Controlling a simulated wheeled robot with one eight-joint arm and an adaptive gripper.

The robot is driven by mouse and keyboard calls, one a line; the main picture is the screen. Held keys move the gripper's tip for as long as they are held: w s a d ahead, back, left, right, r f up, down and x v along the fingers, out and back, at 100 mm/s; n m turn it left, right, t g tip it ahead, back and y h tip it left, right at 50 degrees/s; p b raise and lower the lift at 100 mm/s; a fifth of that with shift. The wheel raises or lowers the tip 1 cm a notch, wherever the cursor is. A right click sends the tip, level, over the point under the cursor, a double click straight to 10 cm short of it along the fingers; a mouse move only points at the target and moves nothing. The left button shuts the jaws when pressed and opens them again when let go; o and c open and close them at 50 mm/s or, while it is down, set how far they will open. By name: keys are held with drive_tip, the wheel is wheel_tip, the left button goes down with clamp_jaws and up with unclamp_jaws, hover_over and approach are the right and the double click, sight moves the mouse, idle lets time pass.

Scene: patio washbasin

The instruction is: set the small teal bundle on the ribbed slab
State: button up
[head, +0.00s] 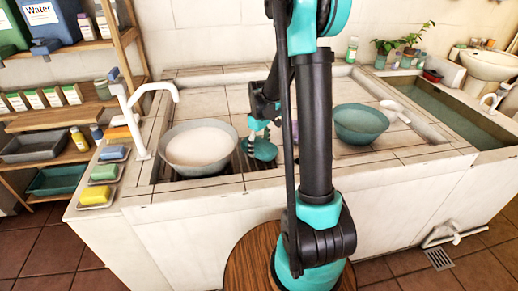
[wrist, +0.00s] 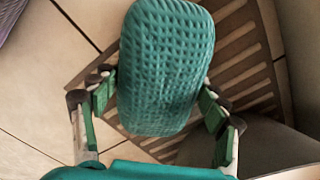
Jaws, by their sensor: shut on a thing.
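The small teal bundle (wrist: 165,65) is a rounded, woven-textured roll, held between the two fingers of my gripper (wrist: 160,105) in the wrist view. In the head view the bundle (head: 264,150) shows under my gripper (head: 258,132), partly hidden by my arm. The ribbed slab (wrist: 238,48), brown with long slots, lies behind and below the bundle in the wrist view. In the head view its dark slats (head: 238,166) show beside the white basin. I cannot tell whether the bundle touches the slab.
A pale round basin (head: 198,147) stands close left of my gripper. A teal bowl (head: 360,124) stands to the right, with a white ladle (head: 394,109) beside it. A white tap (head: 140,105) rises at the left. Sponges (head: 95,195) sit along the left ledge. Bare tiles (head: 215,98) lie behind.

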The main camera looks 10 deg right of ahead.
sight(259, 143)
drive_tip(key=shift+f, duration=0.4)
drive_tip(key=o, duration=1.1)
drive_tip(key=shift+f, duration=0.1)
drive_tip(key=shift+c, duration=0.2)
wheel_tip(259, 143, up, 12)
drive_tip(key=shift+r, duration=0.15)
